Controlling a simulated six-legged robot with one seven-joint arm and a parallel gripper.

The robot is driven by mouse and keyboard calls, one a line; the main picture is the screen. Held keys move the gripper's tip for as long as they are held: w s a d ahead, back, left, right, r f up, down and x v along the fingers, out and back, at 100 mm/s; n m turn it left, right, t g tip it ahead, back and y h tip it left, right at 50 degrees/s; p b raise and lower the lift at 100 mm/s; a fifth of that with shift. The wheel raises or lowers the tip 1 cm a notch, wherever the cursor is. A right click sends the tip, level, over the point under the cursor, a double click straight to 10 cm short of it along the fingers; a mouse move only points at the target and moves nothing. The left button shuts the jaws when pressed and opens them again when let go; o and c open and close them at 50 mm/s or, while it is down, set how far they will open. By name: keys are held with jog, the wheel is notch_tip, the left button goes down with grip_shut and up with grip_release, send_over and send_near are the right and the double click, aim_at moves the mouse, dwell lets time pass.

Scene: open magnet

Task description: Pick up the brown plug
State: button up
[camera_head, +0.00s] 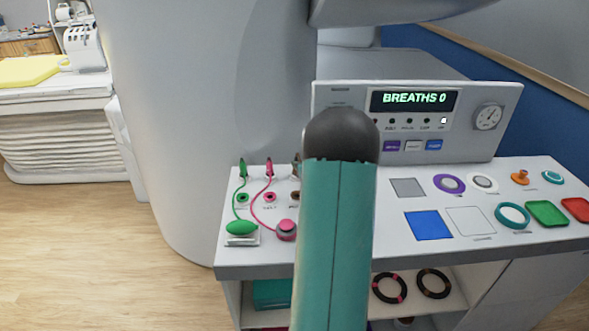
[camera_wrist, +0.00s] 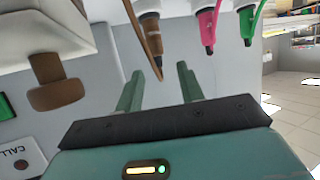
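The brown plug (camera_wrist: 152,36) hangs near the top middle of the wrist view, with a dark tip and a brown cord beside it. My gripper (camera_wrist: 160,66) is open, its two green fingers pointing toward the plug. The plug's tip appears in the gap between the fingertips; I cannot tell how far in depth it is from them. No contact shows. In the head view my arm covers most of the brown plug's area, and my gripper is hidden there.
A pink plug (camera_head: 269,168) and green plug (camera_head: 242,169) stand left of the arm, with cords to a pink bulb (camera_head: 287,230) and green bulb (camera_head: 240,228). A brown knob-like piece (camera_wrist: 56,88) is close by. The breaths console (camera_head: 415,120) stands behind.

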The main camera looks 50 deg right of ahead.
jog(key=x, duration=0.8)
jog(key=shift+d+r, duration=0.2)
jog(key=shift+r, duration=0.1)
jog(key=shift+c, duration=0.2)
grip_shut()
